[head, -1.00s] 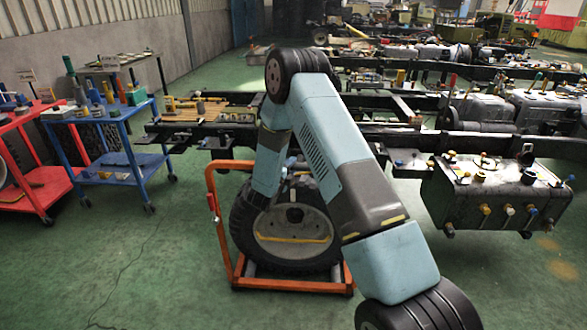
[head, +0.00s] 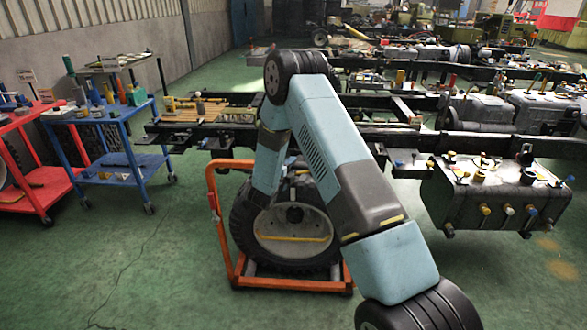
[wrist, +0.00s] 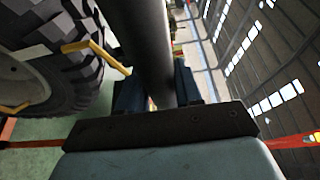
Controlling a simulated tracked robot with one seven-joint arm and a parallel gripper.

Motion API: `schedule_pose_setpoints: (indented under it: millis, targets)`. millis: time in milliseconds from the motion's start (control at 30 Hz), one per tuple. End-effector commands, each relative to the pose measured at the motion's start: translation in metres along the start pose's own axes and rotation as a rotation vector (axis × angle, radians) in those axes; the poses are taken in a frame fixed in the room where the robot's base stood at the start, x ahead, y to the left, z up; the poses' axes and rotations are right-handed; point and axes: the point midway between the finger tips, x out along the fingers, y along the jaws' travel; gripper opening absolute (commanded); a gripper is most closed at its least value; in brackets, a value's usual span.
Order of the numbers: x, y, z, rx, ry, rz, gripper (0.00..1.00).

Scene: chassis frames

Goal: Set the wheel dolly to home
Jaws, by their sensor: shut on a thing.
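The wheel dolly (head: 298,284) is a low orange frame with an upright post at its left, standing on the green floor. A large black tyre with a pale hub (head: 310,226) stands upright on it. My arm reaches down in front of the tyre and hides part of it and of the dolly's right side. In the wrist view my gripper (wrist: 160,92) is shut around a dark round bar (wrist: 146,40), which seems to be part of the dolly. The tyre (wrist: 75,35) is close at the left. In the head view the fingertips cannot be made out.
A long black chassis frame (head: 225,129) stands right behind the dolly, with a dark tank (head: 495,200) at the right. A blue cart (head: 125,150) and a red cart (head: 35,185) stand at the left. Open green floor lies left of and before the dolly.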

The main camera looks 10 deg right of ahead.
Motion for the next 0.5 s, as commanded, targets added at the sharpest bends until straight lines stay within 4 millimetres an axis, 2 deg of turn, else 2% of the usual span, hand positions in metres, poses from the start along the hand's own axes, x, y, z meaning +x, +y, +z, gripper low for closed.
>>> schedule_pose_setpoints:
  millis: [100, 133, 300, 500]
  targets:
    - [0.0016, 0.0013, -0.0002, 0.0, -0.001, 0.002, 0.0]
    - [0.0017, 0.0013, -0.0002, 0.0, -0.001, 0.002, 0.37]
    - [0.0013, 0.0007, -0.0002, 0.0, -0.001, 0.001, 0.54]
    - [0.0009, 0.0003, 0.0, 0.0, -0.001, 0.001, 0.55]
